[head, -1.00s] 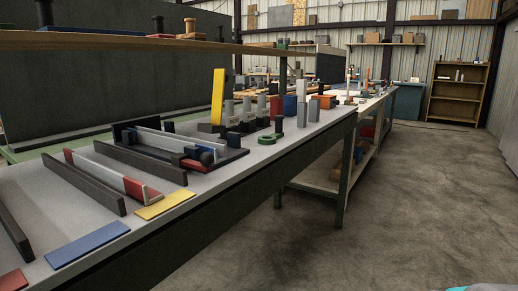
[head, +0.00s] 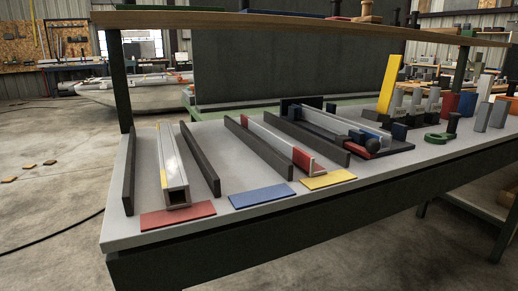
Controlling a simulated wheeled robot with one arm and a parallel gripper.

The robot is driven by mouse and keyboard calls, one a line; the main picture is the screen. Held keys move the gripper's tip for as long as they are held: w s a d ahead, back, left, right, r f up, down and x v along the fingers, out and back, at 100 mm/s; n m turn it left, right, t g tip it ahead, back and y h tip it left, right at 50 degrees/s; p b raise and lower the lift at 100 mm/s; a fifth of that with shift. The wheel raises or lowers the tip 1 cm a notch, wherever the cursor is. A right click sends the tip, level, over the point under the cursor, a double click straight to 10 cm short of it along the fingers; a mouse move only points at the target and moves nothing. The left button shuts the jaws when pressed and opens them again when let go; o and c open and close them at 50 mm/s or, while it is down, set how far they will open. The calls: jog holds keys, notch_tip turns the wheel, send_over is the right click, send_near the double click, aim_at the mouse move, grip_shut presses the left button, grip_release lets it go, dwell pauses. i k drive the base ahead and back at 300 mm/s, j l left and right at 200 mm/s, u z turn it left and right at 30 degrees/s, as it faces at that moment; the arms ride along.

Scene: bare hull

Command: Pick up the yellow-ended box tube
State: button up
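A long silver square box tube (head: 172,165) lies at the left end of the workbench, between two dark rails. Its hollow near end faces me, just behind a flat red plate (head: 178,215). Yellow shows in a narrow patch on its left side near the near end, and faintly towards the far end. A second long silver piece (head: 272,139) with a red near end lies to the right between dark rails; it looks like an angle section. My gripper is not in view.
Flat blue (head: 262,196) and yellow (head: 328,179) plates lie along the bench's front edge. A wooden shelf (head: 300,25) overhangs the back of the bench. Blocks and a tall yellow bar (head: 388,84) crowd the right side. Open concrete floor (head: 50,215) lies to the left.

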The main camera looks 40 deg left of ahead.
aim_at(173, 174)
jog(key=u, duration=2.15)
